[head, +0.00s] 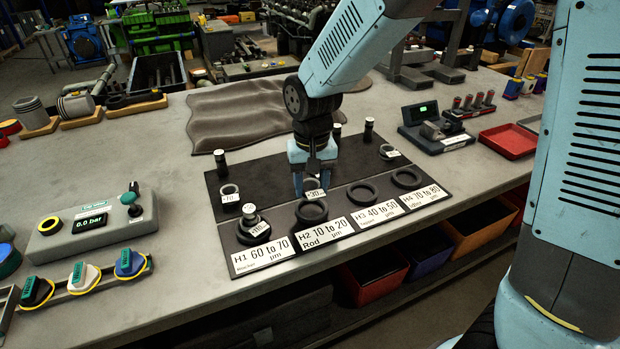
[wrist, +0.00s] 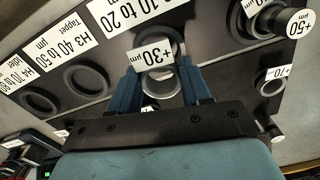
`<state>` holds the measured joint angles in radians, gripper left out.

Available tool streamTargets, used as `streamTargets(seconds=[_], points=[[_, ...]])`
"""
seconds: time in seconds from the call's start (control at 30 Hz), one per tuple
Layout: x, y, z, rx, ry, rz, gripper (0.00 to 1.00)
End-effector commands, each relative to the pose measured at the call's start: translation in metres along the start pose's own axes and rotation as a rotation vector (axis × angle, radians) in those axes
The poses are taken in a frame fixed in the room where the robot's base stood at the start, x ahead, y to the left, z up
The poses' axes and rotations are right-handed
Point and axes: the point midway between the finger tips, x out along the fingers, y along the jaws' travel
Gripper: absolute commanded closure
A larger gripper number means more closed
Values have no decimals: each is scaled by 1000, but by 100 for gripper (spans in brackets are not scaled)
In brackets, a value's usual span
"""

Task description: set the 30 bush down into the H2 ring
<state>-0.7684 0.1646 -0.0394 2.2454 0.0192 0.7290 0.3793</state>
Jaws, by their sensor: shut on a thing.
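My gripper (head: 312,188) points down over the dark board and is shut on the 30 bush (head: 313,184), a small metal sleeve with a white +30 tag. In the wrist view the bush (wrist: 160,88) sits between the two blue fingers (wrist: 163,87), its bore showing. The H2 ring (head: 311,212) is a black ring behind the label reading H2 10 to 20. In the head view it lies just below the bush, towards the label. In the wrist view the tag and bush partly hide the ring (wrist: 174,38). The exact gap between bush and ring cannot be told.
The H3 ring (head: 362,193) and H4 ring (head: 406,178) look empty. A tagged bush (head: 230,193) stands at the board's left and another (head: 388,151) at its back right. Black posts (head: 220,163) stand along the back.

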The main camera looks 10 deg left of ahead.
Motion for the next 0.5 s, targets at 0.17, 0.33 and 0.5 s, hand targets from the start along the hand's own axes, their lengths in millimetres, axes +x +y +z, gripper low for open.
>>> streamTargets(seconds=[0.17,0.33,0.5], points=[[10,3,-1,6,-1,1,83],[20,4,-1,8,0,0,83],[30,4,-1,8,0,0,83]])
